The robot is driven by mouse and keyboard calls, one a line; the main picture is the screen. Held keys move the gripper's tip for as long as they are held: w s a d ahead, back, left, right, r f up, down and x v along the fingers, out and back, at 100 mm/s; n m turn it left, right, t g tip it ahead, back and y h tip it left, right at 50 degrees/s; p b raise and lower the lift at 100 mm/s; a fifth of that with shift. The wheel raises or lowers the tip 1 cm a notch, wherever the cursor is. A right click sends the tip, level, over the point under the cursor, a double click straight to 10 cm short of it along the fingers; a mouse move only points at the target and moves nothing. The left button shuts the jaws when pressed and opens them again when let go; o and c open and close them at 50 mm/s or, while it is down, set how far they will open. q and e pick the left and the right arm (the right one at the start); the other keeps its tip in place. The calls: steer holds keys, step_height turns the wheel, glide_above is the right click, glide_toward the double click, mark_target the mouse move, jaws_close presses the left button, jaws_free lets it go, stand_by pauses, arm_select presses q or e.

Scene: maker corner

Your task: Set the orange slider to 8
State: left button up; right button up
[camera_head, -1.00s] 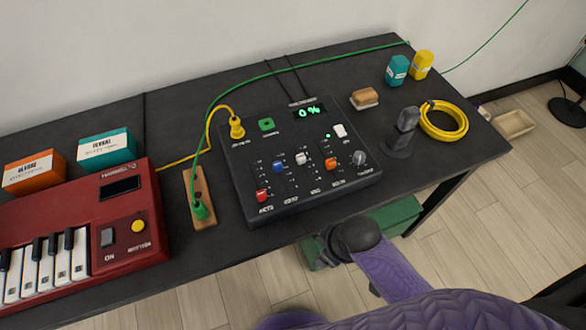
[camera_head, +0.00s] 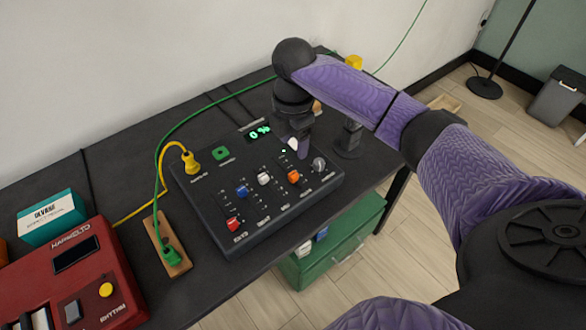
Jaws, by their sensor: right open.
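The black mixer panel (camera_head: 262,217) lies on the dark table, with a red, a blue, a white and an orange slider cap. The orange slider (camera_head: 294,176) is the rightmost, beside the grey knob (camera_head: 319,164). The panel's display (camera_head: 259,132) glows green and seems to read 0 %. My right gripper (camera_head: 303,150) points down over the panel's upper right part, close to the white switch (camera_head: 292,143), which it partly covers. It is open and empty, behind the orange slider and apart from it. Its exact height is hard to tell. My left gripper is out of view.
A dark upright post on a base (camera_head: 348,141) stands right of the panel. A yellow plug (camera_head: 191,163) and a wooden strip with a green plug (camera_head: 167,245) are at its left. A red keyboard (camera_head: 82,282) stands front left. A green box (camera_head: 338,240) is below the table.

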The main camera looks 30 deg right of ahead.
mark_target(294, 173)
step_height(294, 173, down, 9)
steer(key=b, duration=0.4)
steer(key=shift+r, duration=0.1)
steer(key=shift+f, duration=0.5)
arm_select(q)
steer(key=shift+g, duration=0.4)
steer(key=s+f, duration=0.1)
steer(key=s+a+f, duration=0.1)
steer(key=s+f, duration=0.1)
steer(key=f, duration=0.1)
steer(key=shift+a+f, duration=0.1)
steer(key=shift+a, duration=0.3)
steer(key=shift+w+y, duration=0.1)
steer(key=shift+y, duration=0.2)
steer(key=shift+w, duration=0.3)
arm_select(e)
jaws_close()
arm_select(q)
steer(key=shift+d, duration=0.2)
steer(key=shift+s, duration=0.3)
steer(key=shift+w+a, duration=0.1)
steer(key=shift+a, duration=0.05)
